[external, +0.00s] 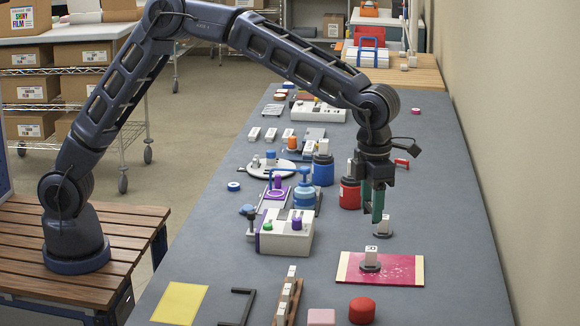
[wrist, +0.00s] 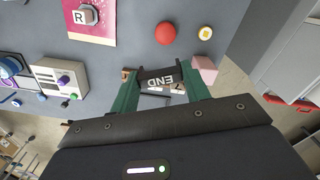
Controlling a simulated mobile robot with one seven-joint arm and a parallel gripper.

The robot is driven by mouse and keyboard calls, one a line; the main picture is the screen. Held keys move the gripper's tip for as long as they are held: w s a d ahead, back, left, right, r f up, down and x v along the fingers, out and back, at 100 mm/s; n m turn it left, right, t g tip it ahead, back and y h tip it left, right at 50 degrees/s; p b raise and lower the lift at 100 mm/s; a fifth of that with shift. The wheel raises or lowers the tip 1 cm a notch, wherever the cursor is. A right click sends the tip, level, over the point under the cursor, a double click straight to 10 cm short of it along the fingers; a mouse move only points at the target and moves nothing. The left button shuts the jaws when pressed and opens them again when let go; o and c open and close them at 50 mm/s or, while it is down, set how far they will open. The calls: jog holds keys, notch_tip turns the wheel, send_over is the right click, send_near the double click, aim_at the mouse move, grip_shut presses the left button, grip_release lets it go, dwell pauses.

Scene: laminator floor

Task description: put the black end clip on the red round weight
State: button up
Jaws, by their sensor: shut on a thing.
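My gripper (external: 374,213) is shut on the black end clip (wrist: 160,80), which shows "END" in white letters, upside down, between the green fingers in the wrist view. The red round weight (external: 362,310) stands on the grey table at the near edge of the external view. It also shows in the wrist view (wrist: 165,34), beyond the fingertips and apart from the clip. In the external view my gripper is above the table, farther back than the weight.
A pink block (external: 321,317) is left of the red weight. A red canister (external: 350,193) and white device (external: 283,238) stand left of my gripper.

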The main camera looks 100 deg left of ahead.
aim_at(363, 302)
jog(key=f, duration=0.6)
jog(key=d+f, duration=0.1)
jog(key=f, duration=1.3)
jog(key=shift+s+d, duration=0.2)
jog(key=shift+d, duration=0.1)
jog(key=shift+f, duration=0.1)
jog(key=o, duration=0.9)
jog(key=shift+o, duration=0.2)
